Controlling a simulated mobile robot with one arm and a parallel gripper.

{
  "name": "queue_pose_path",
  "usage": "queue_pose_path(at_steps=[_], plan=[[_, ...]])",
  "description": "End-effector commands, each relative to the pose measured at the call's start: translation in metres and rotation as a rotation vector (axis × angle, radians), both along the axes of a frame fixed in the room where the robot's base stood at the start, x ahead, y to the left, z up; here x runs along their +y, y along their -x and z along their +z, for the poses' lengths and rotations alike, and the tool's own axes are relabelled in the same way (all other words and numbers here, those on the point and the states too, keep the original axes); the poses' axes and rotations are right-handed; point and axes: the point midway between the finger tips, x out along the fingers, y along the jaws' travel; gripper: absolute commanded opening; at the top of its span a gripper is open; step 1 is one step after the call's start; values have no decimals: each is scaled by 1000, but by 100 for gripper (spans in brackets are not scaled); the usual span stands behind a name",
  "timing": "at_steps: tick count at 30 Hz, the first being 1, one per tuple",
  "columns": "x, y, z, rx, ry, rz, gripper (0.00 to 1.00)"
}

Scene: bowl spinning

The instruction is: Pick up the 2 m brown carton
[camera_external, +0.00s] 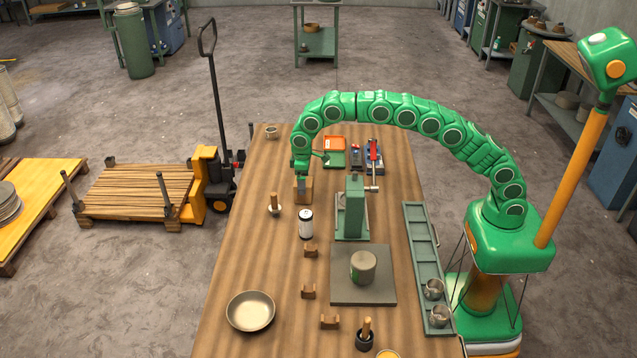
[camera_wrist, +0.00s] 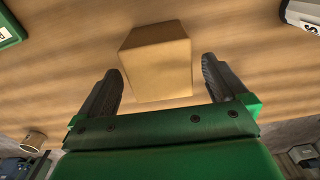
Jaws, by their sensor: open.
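The small brown carton (camera_external: 303,191) stands on the wooden table, left of the green upright machine. In the wrist view the carton (camera_wrist: 157,62) is a plain brown box lying ahead of and between the finger tips. My gripper (camera_external: 302,176) hangs from the end of the green arm, over the carton. In the wrist view its two dark fingers (camera_wrist: 160,78) are spread apart, one on each side of the carton, with a visible gap to both sides. I cannot tell the height gap between the fingers and the carton.
A white can (camera_external: 306,223) and a brush-like tool (camera_external: 274,205) stand near the carton. The green machine (camera_external: 352,207) rises to its right. An orange and green box (camera_external: 334,152) lies behind. A shallow bowl (camera_external: 250,311) and a grey plate (camera_external: 346,288) are farther forward.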

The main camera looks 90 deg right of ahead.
Motion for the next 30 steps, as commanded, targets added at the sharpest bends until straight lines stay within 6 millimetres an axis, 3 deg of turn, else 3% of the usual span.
queue_pose_path(at_steps=[4,12,23,30], plan=[[0,1,-18,4,-1,0,100],[0,1,-21,3,-1,0,98],[0,1,-20,2,-1,0,43],[0,1,-20,1,-1,0,42]])
